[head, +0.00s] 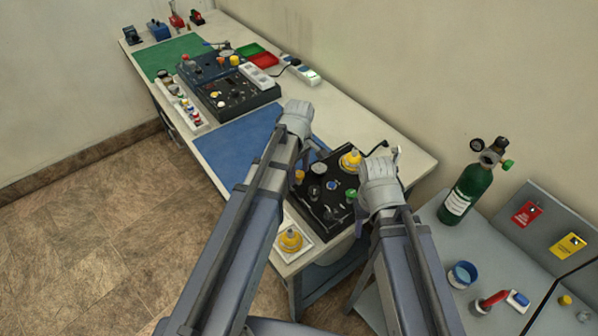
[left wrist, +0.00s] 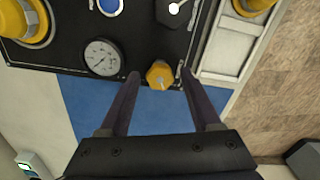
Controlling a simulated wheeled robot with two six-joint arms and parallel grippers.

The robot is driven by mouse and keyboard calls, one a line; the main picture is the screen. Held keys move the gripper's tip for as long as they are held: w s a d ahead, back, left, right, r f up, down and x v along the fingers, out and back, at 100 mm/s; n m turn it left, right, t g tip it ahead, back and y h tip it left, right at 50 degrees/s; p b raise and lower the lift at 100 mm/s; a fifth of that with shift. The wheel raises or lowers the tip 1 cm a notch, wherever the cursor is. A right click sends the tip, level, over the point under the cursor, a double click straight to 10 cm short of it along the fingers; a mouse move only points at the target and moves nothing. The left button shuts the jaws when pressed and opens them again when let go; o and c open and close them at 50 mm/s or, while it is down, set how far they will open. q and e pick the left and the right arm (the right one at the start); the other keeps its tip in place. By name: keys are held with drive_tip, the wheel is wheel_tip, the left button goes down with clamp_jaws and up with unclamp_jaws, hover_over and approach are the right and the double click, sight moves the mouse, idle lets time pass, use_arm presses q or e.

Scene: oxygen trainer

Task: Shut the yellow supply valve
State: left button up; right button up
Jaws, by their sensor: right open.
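The yellow supply valve appears to be the small yellow knob (head: 300,176) at the left edge of the black trainer panel (head: 322,208). In the left wrist view the yellow knob (left wrist: 159,75) is near the panel edge, between the tips of my left gripper (left wrist: 160,74). The left fingers are apart, one on each side of the knob, with gaps visible; their height over it is unclear. In the head view my left gripper (head: 304,158) is mostly hidden by its wrist. My right gripper (head: 359,220) is open by the panel's right side, mostly hidden behind its hand.
A gauge (left wrist: 102,57) and a blue round part (head: 333,184) are on the panel. A larger yellow part (head: 350,160) stands at its back, a green knob (head: 349,194) at its right. A white tray (head: 308,243) holds another yellow part. A blue mat (head: 235,145) lies left.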

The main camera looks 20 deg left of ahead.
use_arm(q)
clamp_jaws()
drive_tip(key=shift+m, duration=0.3)
idle(0.3)
drive_tip(key=m, duration=0.4)
drive_tip(key=shift+m, duration=0.4)
drive_tip(key=m, duration=1.2)
drive_tip(key=shift+m, duration=0.3)
drive_tip(key=m, duration=0.5)
drive_tip(key=shift+m, duration=0.6)
